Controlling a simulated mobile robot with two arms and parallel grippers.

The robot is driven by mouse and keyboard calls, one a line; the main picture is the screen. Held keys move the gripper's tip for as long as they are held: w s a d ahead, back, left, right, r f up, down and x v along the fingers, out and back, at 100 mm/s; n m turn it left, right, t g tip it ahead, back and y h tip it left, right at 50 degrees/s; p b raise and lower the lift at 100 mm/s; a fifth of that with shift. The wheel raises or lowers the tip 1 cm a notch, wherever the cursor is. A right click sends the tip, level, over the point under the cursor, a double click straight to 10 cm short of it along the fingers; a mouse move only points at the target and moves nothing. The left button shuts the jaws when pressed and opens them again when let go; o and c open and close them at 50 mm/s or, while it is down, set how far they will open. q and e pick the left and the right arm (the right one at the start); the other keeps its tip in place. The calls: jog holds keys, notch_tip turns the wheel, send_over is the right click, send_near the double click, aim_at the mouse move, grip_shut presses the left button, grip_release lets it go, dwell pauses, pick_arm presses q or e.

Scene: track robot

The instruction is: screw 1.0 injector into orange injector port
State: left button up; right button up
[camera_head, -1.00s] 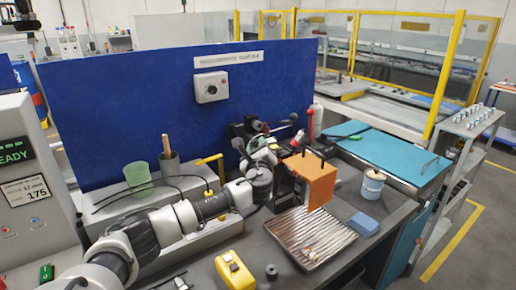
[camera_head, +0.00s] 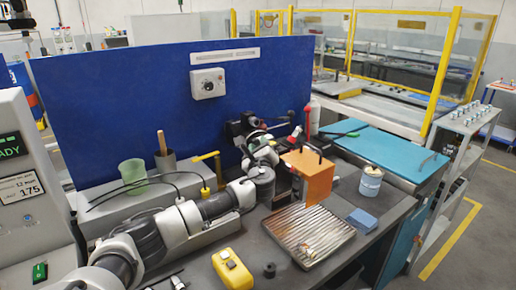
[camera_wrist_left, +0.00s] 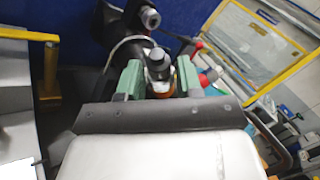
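My left arm comes in from the lower left, and its gripper (camera_head: 268,150) is at the dark fixture (camera_head: 240,127) in front of the blue panel. In the left wrist view, the two green fingers (camera_wrist_left: 160,80) stand either side of a metal-and-black cylindrical part, apparently the injector (camera_wrist_left: 159,62), and appear closed on it. A small orange patch, possibly the orange port (camera_wrist_left: 174,82), shows beside and below it. I cannot tell how deep the injector sits or whether its thread is engaged. My right gripper is not in view.
An orange box (camera_head: 308,176) stands just right of the gripper. A ribbed metal tray (camera_head: 308,236) with small parts, a blue block (camera_head: 361,220), a tin (camera_head: 371,182) and a yellow box (camera_head: 233,270) are on the bench. A yellow-handled part (camera_head: 208,157) is left of the fixture.

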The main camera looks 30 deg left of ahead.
pick_arm(q)
jog(key=o, duration=0.4)
jog(key=shift+o, duration=0.2)
jog(key=b+v, duration=0.2)
jog(key=v, duration=0.9)
